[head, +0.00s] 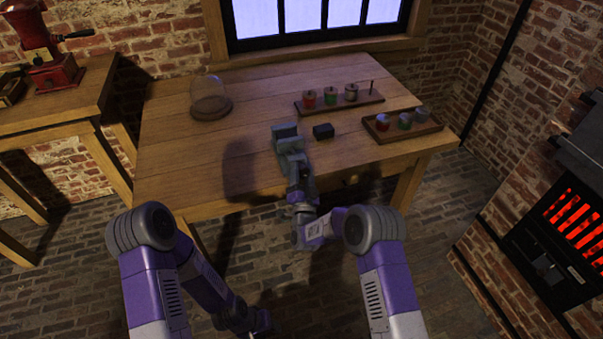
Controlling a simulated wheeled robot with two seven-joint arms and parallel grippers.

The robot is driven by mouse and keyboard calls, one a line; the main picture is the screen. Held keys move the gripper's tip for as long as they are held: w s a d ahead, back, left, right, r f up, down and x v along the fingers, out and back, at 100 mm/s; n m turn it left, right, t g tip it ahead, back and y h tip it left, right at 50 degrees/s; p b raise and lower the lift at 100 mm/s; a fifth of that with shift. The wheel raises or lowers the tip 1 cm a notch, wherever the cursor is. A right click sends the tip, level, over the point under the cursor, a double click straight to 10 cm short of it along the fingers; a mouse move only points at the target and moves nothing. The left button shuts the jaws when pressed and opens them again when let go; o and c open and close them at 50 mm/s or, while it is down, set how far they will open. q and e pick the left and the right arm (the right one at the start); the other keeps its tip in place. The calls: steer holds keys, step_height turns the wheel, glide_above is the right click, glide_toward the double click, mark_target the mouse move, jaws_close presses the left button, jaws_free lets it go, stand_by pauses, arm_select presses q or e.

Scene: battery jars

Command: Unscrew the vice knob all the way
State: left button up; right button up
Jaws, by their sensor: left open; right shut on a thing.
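A grey-blue vice (287,143) stands at the front edge of the wooden table (185,150). My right gripper (298,190) is at the near end of the vice, over the table's front edge. It is shut on the vice knob, which is mostly hidden by the gripper and wrist. My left gripper (262,326) hangs low in front of the table, near the bottom of the picture, open and away from the vice. Its fingers are small and dark here.
A small black block (323,131) lies right of the vice. Behind it is a wooden rack (340,104) with several jars and a peg. A tray (428,128) with small jars is at the right. A glass dome (210,92) stands at the back left. The table's left part is clear.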

steer(key=n+y, duration=0.2)
steer(key=n, duration=0.2)
steer(key=n+y, duration=0.1)
steer(key=n, duration=0.3)
steer(key=shift+y, duration=0.4)
steer(key=n+y, duration=0.2)
steer(key=n, duration=0.2)
steer(key=n+g+y, duration=0.1)
steer(key=n+y, duration=0.1)
steer(key=n, duration=0.3)
steer(key=shift+d+y, duration=0.1)
steer(key=shift+y, duration=0.3)
steer(key=n+g+y, duration=0.1)
steer(key=n, duration=0.2)
steer(key=n+g+y, duration=0.1)
steer(key=n+g, duration=0.1)
steer(key=n, duration=0.2)
steer(key=shift+w+r+n, duration=0.1)
steer(key=shift+n, duration=0.2)
steer(key=n+g, duration=0.1)
steer(key=n, duration=0.2)
steer(key=n+g, duration=0.1)
steer(key=n, duration=0.2)
steer(key=shift+g+y, duration=0.3)
steer(key=shift+n, duration=0.3)
steer(key=o, duration=1)
steer(key=shift+c, duration=0.2)
steer(key=shift+d, duration=0.1)
